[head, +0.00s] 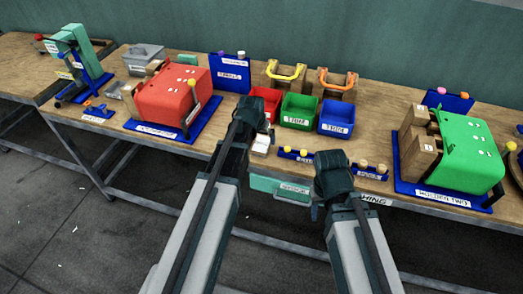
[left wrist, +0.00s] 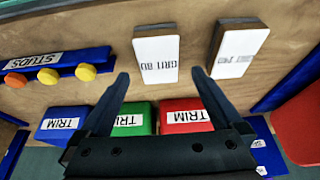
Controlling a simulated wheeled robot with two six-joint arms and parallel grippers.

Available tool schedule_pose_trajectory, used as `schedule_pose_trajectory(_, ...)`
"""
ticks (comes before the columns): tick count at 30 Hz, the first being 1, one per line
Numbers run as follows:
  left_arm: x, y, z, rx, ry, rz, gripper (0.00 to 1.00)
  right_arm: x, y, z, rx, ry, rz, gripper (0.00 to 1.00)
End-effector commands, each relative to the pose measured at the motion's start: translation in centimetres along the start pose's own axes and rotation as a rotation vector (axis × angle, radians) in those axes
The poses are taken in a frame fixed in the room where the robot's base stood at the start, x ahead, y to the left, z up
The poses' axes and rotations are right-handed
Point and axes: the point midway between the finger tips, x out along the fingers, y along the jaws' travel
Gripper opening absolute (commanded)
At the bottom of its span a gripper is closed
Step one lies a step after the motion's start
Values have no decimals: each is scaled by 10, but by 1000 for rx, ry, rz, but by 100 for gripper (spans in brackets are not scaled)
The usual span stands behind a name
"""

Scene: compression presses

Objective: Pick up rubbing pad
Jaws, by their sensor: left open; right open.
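Two pads with white labelled faces lie side by side on the bench in the left wrist view. One pad (left wrist: 157,58) is marked with what looks like GRIT 80, and the other pad (left wrist: 240,48) has a label I cannot read clearly. In the head view a white pad (head: 262,145) shows just right of my left arm, partly hidden. My left gripper (left wrist: 160,76) is open above the bench, its fingertips apart with the GRIT pad beyond and between them. It also shows in the head view (head: 250,108). My right gripper (head: 334,168) is open near the bench's front edge, empty.
Red (head: 265,97), green (head: 298,111) and blue (head: 335,117) TRIM bins stand behind. Blue stud racks (head: 296,155) lie near the front edge. A red press (head: 172,95) stands left and a green press (head: 463,155) right. A green drawer (head: 278,187) hangs below the edge.

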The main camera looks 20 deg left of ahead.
Motion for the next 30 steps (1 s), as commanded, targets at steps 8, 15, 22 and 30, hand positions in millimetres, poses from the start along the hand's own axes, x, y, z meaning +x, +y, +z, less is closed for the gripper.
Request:
schedule_pose_trajectory(8,30,1,2,0,0,0,100,28,-3,-2,0,0,0,50)
schedule_pose_trajectory(15,28,1,2,0,0,0,100,26,-2,-2,0,0,0,50)
schedule_pose_trajectory(22,30,1,2,0,0,0,100,28,-3,-2,0,0,0,50)
schedule_pose_trajectory(30,33,1,4,0,0,0,100,32,-3,-2,0,0,0,50)
